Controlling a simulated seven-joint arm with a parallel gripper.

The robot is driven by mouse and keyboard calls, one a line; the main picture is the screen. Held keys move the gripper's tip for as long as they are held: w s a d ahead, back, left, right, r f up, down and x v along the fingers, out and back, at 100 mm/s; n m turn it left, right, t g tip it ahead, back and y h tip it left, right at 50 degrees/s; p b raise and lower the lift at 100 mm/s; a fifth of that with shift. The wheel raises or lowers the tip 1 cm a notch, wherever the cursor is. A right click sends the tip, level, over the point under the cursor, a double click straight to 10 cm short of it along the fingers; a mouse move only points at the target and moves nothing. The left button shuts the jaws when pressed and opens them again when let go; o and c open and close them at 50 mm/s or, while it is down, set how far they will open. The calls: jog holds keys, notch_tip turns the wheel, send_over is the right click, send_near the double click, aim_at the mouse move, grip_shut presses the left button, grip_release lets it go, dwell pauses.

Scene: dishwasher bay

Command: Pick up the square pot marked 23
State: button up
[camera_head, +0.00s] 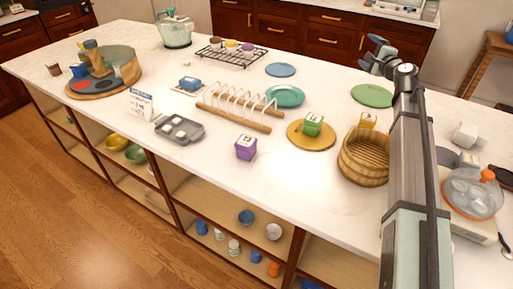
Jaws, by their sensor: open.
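Several small square pots with white number tops stand on the white counter, and I cannot surely read which is 23. A purple pot (246,148) stands near the front edge. A green pot (313,124) stands on a round yellow board (297,138). A yellow pot (368,121) shows just behind the wooden tub, partly hidden by it. A blue block-like pot (188,84) sits on a small tray at the back left. My gripper (371,53) is open and empty, raised at the back right over the far counter edge, apart from all the pots.
A ribbed wooden tub (363,166) stands beside my arm. A wooden plate rack (240,108), a grey tray (180,130), a teal plate (285,97), a blue disc (281,70), and a green disc (372,96) spread over the counter. The counter around the purple pot is clear.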

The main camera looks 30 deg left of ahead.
jog(key=s+a+g+y, duration=0.3)
jog(key=s+a, duration=0.2)
jog(key=a, duration=0.7)
jog(key=m+g+y, duration=0.2)
jog(key=m+g, duration=0.2)
jog(key=g, duration=0.8)
send_near(238, 140)
jog(key=shift+w+a, duration=0.3)
jog(key=shift+a, duration=0.5)
jog(key=shift+s+a+f+m+y, duration=0.15)
jog(key=shift+s+f+m+y, duration=0.25)
jog(key=shift+f+m+y, duration=0.15)
jog(key=shift+a+f, duration=0.2)
jog(key=shift+a, duration=3.65)
jog(key=shift+c, duration=0.2)
